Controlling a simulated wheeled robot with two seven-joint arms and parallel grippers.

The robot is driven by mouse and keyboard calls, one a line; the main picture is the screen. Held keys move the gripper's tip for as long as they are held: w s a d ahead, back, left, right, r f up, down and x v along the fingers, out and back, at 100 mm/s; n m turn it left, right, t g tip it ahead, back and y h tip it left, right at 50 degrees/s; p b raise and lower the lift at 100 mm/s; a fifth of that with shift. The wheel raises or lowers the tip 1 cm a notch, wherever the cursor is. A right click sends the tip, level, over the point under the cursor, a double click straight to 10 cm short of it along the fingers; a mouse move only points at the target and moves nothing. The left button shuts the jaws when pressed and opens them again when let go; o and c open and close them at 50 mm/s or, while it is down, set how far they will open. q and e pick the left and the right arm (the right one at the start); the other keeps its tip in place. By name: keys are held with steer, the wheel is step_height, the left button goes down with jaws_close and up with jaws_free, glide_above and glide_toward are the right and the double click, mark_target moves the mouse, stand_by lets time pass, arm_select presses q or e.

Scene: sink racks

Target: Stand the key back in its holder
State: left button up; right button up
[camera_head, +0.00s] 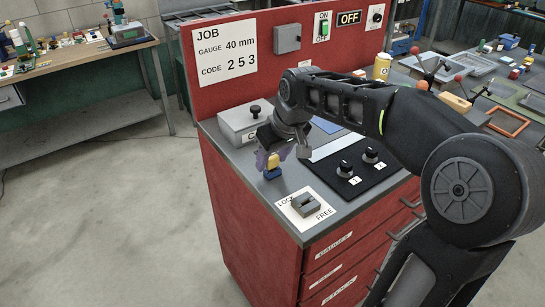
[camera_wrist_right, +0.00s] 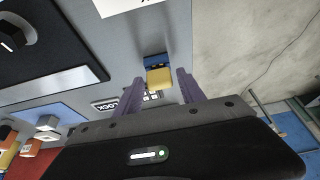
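A small piece with a yellow top (camera_head: 273,160), which looks like the key, is upright at the left edge of the red cabinet's grey top. A blue base (camera_head: 272,174), perhaps its holder, is below it; I cannot tell whether they are joined. In the right wrist view the yellow top (camera_wrist_right: 160,78) is between the tips of my right gripper (camera_wrist_right: 160,82), with the blue part (camera_wrist_right: 155,61) beyond. The purple fingers are apart, with a gap on each side of the yellow piece. My left gripper is not in view.
A grey box with a black knob (camera_head: 245,122) stands behind the gripper. A LOCK/FREE plate with a grey block (camera_head: 305,206) is near the front corner. A black panel with two knobs (camera_head: 350,174) lies to the right. Open floor is left of the cabinet.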

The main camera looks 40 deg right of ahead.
steer(key=shift+o, duration=0.9)
steer(key=shift+r, duration=0.1)
steer(key=v, duration=0.7)
steer(key=shift+r, duration=0.35)
steer(key=shift+s+f, duration=0.1)
steer(key=shift+s, duration=0.1)
